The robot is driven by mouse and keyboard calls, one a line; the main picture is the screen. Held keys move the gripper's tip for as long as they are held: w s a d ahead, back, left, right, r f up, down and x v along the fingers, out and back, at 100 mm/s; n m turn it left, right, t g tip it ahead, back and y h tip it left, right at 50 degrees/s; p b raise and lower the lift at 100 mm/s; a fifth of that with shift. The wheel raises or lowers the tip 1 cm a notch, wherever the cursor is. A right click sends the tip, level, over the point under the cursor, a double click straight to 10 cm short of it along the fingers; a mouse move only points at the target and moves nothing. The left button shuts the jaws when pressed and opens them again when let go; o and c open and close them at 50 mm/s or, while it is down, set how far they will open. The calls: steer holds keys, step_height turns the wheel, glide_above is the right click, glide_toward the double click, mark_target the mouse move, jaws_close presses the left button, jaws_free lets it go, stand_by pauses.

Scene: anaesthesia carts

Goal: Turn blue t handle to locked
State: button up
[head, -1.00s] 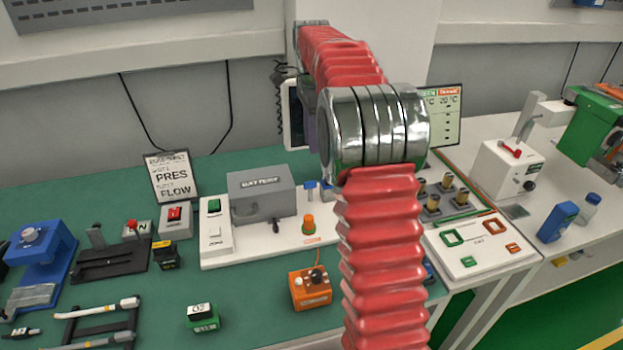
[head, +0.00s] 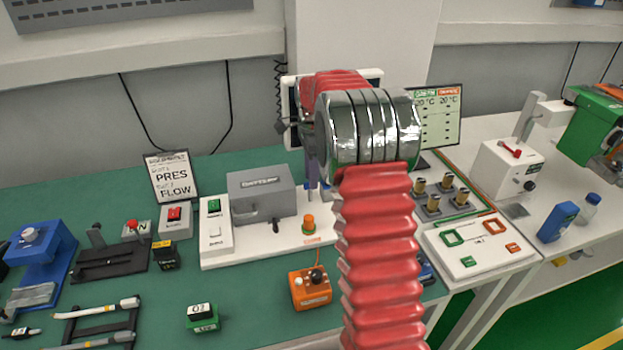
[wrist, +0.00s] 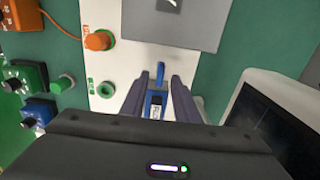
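The blue T handle (wrist: 160,74) shows in the wrist view as a narrow blue bar, with a blue part bearing a white label behind it. It stands by the white panel (wrist: 125,70). My gripper (wrist: 161,80) is open, with one dark finger on each side of the handle and gaps visible between. I cannot tell how deep the handle lies between the fingers. In the head view small blue parts (head: 311,194) show just below my finger; my arm hides most of the gripper. The handle's lock marking is not readable.
A grey box (head: 262,194) stands left of the handle on the white panel. An orange knob (head: 309,224) is in front. An orange control box (head: 311,289) sits nearer. A tablet-like screen (wrist: 265,125) is close on the right in the wrist view.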

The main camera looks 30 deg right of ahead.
steer(key=shift+f, duration=0.75)
steer(key=shift+c, duration=0.3)
jaws_close()
